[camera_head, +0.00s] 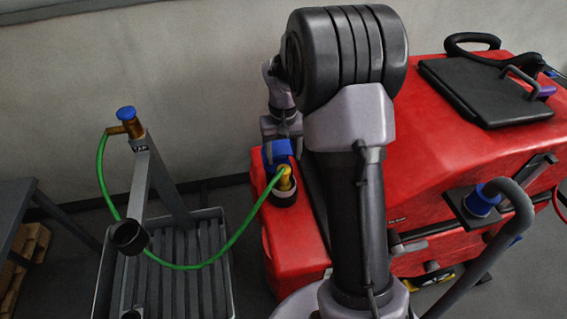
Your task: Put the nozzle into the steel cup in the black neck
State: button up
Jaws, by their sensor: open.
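The brass-yellow nozzle (286,179) is on the end of a green hose (243,228). It stands roughly upright, with its lower end in or at the mouth of the black neck (284,198) on the red tank. The steel cup cannot be made out; the neck's rim and the nozzle hide the inside, so I cannot tell how deep the nozzle sits. My gripper (278,156), with blue at its end, is directly above and slightly behind the nozzle. It is open; I cannot tell whether it touches the nozzle.
The hose sags across a grey slatted cart (190,262) to a blue-topped tap (126,122) on a post. An empty black holder (130,236) sticks out below it. The red machine (440,150) has a black lid (487,90) and a grey bent pipe (520,215) at right.

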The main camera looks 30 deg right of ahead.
notch_tip(320, 180, up, 3)
jog(key=shift+f+p, duration=0.1)
jog(key=shift+p, duration=0.2)
jog(key=s+a+r+t, duration=0.2)
jog(key=s+a+r, duration=0.4)
jog(key=r, duration=0.4)
jog(key=s+a+r+t+y, duration=0.1)
jog(key=s+a+r+t, duration=0.1)
jog(key=s+a, duration=0.4)
jog(key=s+a+r+m+t+y, duration=0.1)
jog(key=s+a+r, duration=0.2)
jog(key=s+a, duration=0.3)
jog(key=s, duration=0.5)
jog(key=shift+r+t, duration=0.3)
jog(key=shift+t, duration=0.1)
